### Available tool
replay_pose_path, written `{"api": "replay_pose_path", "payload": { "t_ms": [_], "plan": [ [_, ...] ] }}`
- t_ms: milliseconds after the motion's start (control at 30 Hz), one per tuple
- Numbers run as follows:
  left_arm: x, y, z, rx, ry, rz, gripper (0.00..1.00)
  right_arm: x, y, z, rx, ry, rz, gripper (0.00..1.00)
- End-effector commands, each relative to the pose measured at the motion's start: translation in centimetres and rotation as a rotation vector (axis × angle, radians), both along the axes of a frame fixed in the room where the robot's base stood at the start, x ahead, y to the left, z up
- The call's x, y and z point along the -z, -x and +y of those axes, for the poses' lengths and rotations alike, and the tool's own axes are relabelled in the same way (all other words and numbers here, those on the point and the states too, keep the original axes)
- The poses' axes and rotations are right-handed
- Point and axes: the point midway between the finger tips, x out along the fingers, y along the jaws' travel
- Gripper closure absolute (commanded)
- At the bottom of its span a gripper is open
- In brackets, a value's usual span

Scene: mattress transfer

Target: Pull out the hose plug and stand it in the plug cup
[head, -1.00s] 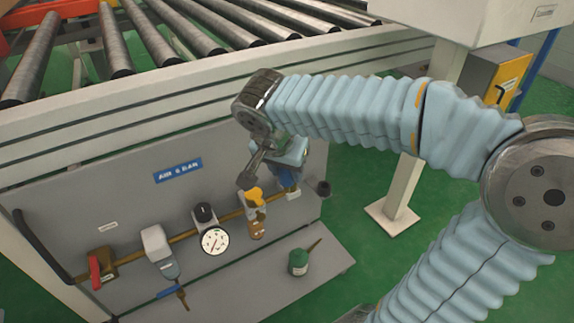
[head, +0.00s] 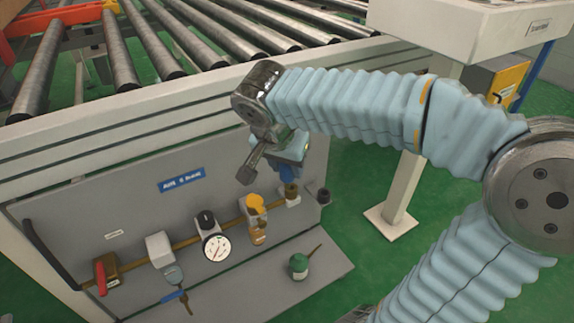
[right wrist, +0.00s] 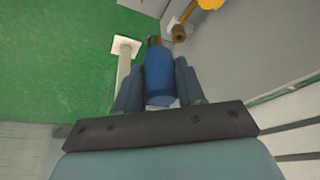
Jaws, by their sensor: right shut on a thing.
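The hose plug is a blue cylinder (right wrist: 159,78) with a dark, brassy tip, held between the fingers of my right gripper (right wrist: 160,88) in the right wrist view. Its tip appears apart from the brass socket (right wrist: 178,34) at the end of the pipe. In the head view my right gripper (head: 291,150) is above that socket (head: 291,191), whose open top shows; the plug is mostly hidden there. A small dark cup (head: 323,196), seemingly the plug cup, sits at the panel's right end. My left gripper is not in view.
The grey panel carries a red-handled valve (head: 100,270), a gauge (head: 216,248) and a yellow-topped fitting (head: 256,204). A green oil can (head: 299,266) stands on the lower shelf. Rollers (head: 150,40) lie above; a white post (head: 398,195) stands to the right.

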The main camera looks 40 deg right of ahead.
Motion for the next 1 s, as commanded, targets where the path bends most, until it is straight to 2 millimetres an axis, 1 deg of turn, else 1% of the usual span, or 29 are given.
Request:
{"api": "replay_pose_path", "payload": {
  "t_ms": [33, 533, 867, 967, 1000],
  "plan": [
    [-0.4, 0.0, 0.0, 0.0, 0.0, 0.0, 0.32, -0.5, 0.0, 0.0, 0.0, 0.0, -0.001, 0.95],
    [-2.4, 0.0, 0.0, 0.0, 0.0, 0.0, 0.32, -3.3, 0.0, 0.0, 0.0, 0.001, 0.0, 0.95],
    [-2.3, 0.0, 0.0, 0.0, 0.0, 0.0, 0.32, -3.3, 0.0, 0.0, -0.001, 0.0, 0.0, 0.95],
    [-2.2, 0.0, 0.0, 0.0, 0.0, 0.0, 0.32, -2.7, -0.8, -0.1, -0.007, 0.0, 0.001, 0.95],
    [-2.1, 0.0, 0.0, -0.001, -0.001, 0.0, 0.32, -2.2, -1.4, -0.2, -0.013, -0.002, 0.003, 0.95]
  ]
}}
